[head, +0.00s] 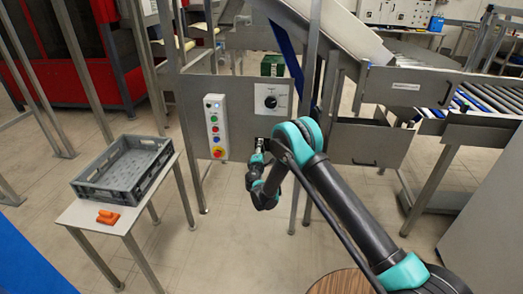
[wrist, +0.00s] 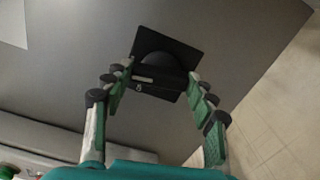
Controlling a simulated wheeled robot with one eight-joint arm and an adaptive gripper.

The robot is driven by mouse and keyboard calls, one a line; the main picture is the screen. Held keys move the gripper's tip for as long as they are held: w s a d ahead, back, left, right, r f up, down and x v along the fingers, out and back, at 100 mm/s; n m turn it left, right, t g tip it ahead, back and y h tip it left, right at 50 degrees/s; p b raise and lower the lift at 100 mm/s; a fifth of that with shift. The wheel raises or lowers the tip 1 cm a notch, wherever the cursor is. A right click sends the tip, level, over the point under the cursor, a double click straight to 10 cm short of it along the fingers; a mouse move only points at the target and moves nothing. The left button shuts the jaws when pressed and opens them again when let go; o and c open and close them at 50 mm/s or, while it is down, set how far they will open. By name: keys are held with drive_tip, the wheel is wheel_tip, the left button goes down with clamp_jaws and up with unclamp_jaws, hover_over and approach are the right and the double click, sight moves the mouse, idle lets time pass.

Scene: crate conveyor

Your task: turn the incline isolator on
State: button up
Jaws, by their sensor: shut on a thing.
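A black switch with a square backplate (wrist: 190,44) sits on a grey panel, in the middle of the wrist view. It has a rounded black body, a black handle (wrist: 158,80) and a small pale label. In the head view my gripper (head: 258,156) is at the lower part of the panel, below the white dial box, and mostly covers the switch. In the wrist view my gripper (wrist: 160,76) has its green and grey fingers on either side of the handle, shut on it. I cannot read the label or tell the switch's on or off position.
A white box with a black dial (head: 270,102) is on the panel above my gripper. A control strip with several coloured buttons (head: 215,126) is to its left. A grey crate (head: 98,190) and orange pieces (head: 108,216) are on a small table (head: 80,213). A conveyor (head: 420,87) is at right.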

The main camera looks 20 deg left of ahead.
drive_tip(key=shift+m, duration=0.8)
drive_tip(key=shift+s, duration=0.1)
drive_tip(key=o, duration=1.2)
drive_tip(key=shift+c, duration=0.2)
drive_tip(key=v, duration=0.7)
drive_tip(key=shift+s, duration=0.2)
